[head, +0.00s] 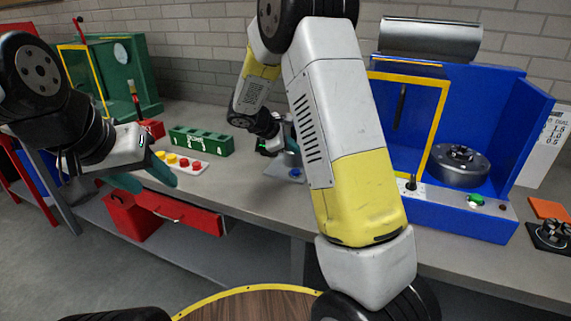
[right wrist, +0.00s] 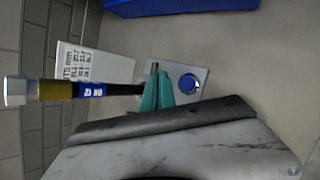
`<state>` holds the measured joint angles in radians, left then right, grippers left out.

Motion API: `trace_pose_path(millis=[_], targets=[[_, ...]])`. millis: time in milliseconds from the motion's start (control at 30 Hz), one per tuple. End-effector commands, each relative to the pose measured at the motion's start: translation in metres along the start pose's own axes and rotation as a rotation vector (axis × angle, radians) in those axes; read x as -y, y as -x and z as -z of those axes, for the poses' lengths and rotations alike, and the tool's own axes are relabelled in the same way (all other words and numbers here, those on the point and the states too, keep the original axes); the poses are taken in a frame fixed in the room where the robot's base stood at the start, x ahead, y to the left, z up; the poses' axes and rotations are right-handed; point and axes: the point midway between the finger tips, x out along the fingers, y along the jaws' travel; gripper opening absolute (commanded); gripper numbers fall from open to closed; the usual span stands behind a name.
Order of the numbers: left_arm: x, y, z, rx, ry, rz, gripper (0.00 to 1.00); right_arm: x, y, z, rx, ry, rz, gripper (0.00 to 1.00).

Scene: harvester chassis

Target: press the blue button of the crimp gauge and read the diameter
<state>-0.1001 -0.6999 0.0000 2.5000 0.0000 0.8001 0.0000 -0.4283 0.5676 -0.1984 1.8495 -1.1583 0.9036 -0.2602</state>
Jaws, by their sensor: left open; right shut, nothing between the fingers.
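The crimp gauge is a small grey plate (right wrist: 203,73) with a round blue button (right wrist: 188,83) in the right wrist view. In the head view the gauge plate (head: 284,166) and blue button (head: 294,174) lie on the bench. My right gripper's teal fingers (right wrist: 157,92) are shut and empty, just left of the button in the wrist view, apart from it in the picture. A hose with a blue sleeve and brass fitting (right wrist: 55,90) runs to behind the fingers. No diameter reading is legible. My left gripper (head: 143,177) is open and empty near the bench's front edge.
A card with printed mm values (right wrist: 92,62) lies beside the hose. A green block (head: 202,141) and a plate of red and yellow buttons (head: 181,161) are left of the gauge.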

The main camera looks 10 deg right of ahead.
Motion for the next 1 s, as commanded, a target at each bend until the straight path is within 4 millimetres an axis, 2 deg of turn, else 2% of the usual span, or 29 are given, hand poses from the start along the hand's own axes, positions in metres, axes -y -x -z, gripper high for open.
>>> trace_pose_path(millis=[200, 400, 1000], targets=[[0.0, 0.0, 0.0, 0.0, 0.0, 0.0, 0.51, 0.016, -0.021, 0.015, 0.002, 0.002, 0.001, 0.0], [0.0, 0.0, 0.0, 0.0, 0.0, 0.0, 0.51, 0.024, -0.032, 0.023, 0.0, 0.0, 0.001, 0.0], [0.0, 0.0, 0.0, 0.0, 0.0, 0.0, 0.51, 0.026, -0.035, 0.025, 0.0, -0.001, 0.0, 0.0]])
